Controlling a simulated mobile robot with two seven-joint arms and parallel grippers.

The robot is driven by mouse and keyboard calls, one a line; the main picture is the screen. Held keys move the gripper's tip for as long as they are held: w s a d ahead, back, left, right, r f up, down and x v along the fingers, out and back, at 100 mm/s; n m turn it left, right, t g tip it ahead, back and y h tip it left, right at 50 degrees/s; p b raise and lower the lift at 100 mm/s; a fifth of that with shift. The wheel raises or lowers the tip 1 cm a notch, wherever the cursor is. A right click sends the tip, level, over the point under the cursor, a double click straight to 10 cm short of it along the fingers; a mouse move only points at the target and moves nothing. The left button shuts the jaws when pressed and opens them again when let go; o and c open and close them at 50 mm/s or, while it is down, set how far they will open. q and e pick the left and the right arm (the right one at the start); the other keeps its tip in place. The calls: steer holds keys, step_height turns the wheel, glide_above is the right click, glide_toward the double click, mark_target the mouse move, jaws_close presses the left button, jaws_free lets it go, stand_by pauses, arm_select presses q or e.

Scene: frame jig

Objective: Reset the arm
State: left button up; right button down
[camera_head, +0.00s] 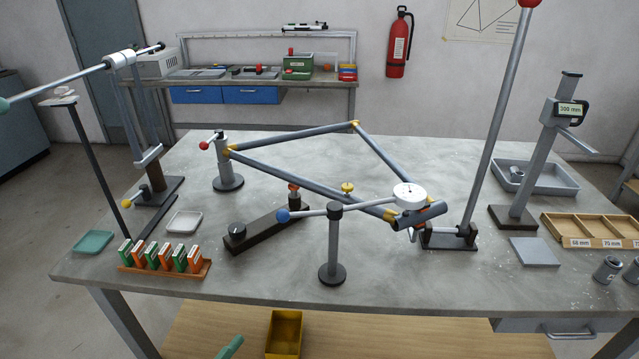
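Neither of my grippers shows in the head view. The task's arm is not clear from the picture; several arm-like parts stand on the grey table (420,268). A horizontal arm with a blue ball (283,216) at its left end crosses a short black-based post (333,250), and a white dial gauge (409,196) is at its right end. A tall grey lever (495,125) with a red knob (528,3) leans up to the right from a dark base (449,238). A tilted rod (62,82) with a white cylinder (120,59) tops a stand at the left.
A grey triangular tube frame (296,134) with yellow joints lies mid-table. Small orange and green boxes (165,256) stand front left. A height gauge (545,155), a grey tray (548,184) and a wooden compartment tray (590,228) are at the right. A yellow bin (285,335) is below.

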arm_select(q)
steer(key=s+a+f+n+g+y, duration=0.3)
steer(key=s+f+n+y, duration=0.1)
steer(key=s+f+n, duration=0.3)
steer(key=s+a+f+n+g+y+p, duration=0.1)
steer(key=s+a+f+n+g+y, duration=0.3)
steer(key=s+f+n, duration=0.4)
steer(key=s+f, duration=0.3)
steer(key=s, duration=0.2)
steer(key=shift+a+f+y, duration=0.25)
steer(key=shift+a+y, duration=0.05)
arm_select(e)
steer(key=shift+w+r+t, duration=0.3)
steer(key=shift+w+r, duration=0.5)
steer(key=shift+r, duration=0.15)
